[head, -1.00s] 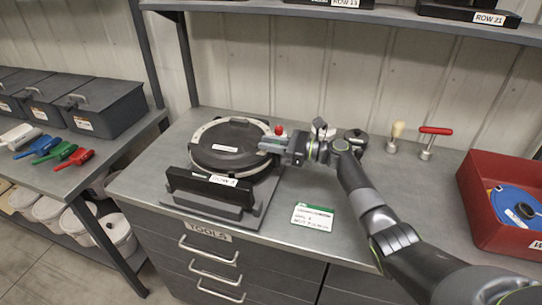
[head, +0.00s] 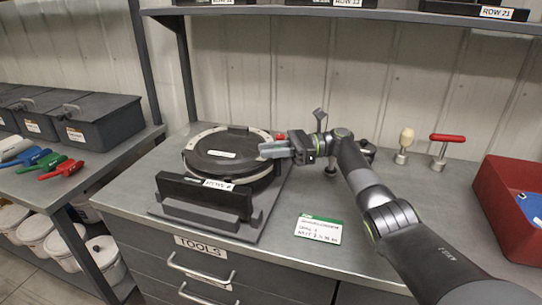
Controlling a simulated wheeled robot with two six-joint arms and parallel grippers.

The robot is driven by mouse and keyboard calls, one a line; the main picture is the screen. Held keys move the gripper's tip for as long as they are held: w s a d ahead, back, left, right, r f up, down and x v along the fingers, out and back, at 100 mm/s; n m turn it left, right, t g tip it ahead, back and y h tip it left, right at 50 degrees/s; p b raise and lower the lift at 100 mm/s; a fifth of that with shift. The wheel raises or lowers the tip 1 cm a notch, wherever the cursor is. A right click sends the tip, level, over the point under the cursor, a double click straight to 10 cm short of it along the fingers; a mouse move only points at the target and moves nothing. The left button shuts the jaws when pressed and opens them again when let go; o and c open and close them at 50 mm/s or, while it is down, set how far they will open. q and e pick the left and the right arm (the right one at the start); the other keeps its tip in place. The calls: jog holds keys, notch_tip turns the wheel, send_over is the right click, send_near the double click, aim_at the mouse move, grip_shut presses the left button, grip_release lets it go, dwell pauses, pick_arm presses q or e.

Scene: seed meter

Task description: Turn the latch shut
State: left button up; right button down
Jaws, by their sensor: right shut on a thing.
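The seed meter (head: 232,154) is a round dark housing with a flat lid and a pale ring, on a grey base plate on the bench. The latch shows only as a red knob (head: 280,137) at the housing's right edge; my gripper hides the rest. My right gripper (head: 270,151) reaches in from the right and is shut on the latch, its grey fingers pointing left over the housing's rim. The exact contact is hidden. My left gripper is not in view.
A black block labelled ROW (head: 205,196) stands at the front of the base plate. A white and green card (head: 318,229) lies on the bench. A red-handled tool (head: 446,140), a cream-knobbed tool (head: 405,140) and a red bin (head: 500,200) are to the right.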

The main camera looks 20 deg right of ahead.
dwell(0.4)
jog(key=c, duration=1.3)
grip_release()
jog(key=shift+o, duration=0.2)
